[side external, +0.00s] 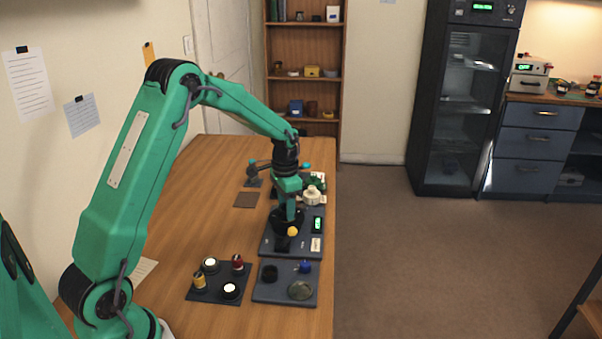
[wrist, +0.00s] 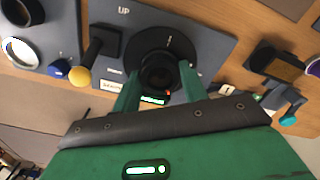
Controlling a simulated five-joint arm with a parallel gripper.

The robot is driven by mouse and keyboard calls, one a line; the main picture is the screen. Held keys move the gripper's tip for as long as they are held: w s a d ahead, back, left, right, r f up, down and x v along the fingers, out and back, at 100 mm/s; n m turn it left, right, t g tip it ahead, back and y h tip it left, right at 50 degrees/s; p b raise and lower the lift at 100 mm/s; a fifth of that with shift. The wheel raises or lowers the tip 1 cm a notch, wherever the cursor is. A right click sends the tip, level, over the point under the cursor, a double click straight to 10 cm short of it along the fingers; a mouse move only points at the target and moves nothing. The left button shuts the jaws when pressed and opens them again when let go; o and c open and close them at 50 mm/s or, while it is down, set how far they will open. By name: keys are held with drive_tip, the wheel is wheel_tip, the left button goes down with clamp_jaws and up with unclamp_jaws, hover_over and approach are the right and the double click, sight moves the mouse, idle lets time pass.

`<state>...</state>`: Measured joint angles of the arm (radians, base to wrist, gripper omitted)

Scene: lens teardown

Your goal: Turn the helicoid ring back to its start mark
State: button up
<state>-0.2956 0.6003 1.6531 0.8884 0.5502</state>
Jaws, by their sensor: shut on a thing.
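The helicoid ring (wrist: 158,73) is a small black ring at the middle of a wide round black mount (wrist: 150,40) on a grey plate marked "UP". A pale tick shows on the mount above the ring, and a small orange-red mark shows at the ring's lower edge. My gripper (wrist: 160,80) has its two green fingers on either side of the ring and is shut on it. In the side view my gripper (side external: 287,207) points down over the black mount (side external: 284,222); the ring itself is hidden there.
A yellow-knobbed black lever (wrist: 80,77) stands beside the mount. The plate has a lit green display (side external: 317,224). Dark trays with small parts (side external: 246,268) (side external: 270,295) lie nearer. A white-topped part (side external: 312,196) stands behind.

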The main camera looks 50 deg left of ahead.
drive_tip(key=n, duration=0.6)
drive_tip(key=shift+n, duration=0.3)
drive_tip(key=n, duration=0.6)
idle(0.3)
drive_tip(key=o, duration=1)
drive_tip(key=shift+r, duration=0.1)
drive_tip(key=shift+r, duration=3.85)
drive_tip(key=shift+d+r, duration=0.1)
